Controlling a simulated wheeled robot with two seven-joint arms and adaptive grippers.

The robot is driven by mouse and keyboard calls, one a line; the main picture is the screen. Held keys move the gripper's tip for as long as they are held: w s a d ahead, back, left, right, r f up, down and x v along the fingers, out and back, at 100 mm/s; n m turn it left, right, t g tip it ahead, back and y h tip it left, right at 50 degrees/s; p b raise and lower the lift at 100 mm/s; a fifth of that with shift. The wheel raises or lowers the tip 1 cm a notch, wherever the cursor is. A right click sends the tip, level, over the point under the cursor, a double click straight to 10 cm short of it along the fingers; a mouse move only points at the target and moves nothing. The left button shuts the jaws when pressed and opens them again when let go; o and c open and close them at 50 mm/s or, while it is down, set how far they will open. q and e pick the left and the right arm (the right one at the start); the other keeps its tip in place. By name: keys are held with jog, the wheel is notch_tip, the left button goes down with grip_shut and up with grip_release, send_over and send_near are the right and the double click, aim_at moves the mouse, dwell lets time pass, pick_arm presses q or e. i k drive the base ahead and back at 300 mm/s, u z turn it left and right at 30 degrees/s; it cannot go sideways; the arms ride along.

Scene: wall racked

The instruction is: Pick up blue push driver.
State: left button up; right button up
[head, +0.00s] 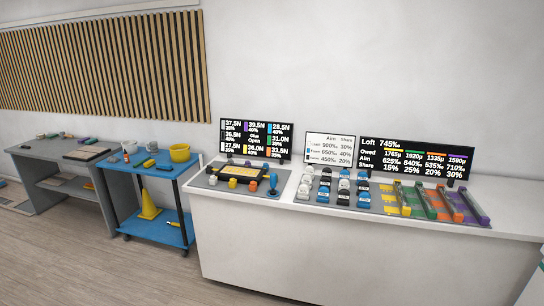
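An upright blue item (273,181), seemingly the blue push driver, stands on a dark grey mat (203,182) at the left part of the white counter (330,226). It is small in the head view, so its exact shape is hard to tell. It stands at the right end of a black tray (217,171) that bears a yellow panel. Small white, yellow and orange pieces stand around the tray. Neither of my grippers is in view.
Screens (255,139) stand along the counter's back edge. Rows of blue, black and white items and coloured rails (470,206) fill its right part. The foreground floor is clear.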

aim_at(273, 176)
jog(key=u, duration=0.2)
jog(key=i, duration=0.95)
jog(key=u, duration=0.55)
jog(key=i, duration=0.9)
jog(key=z, duration=0.15)
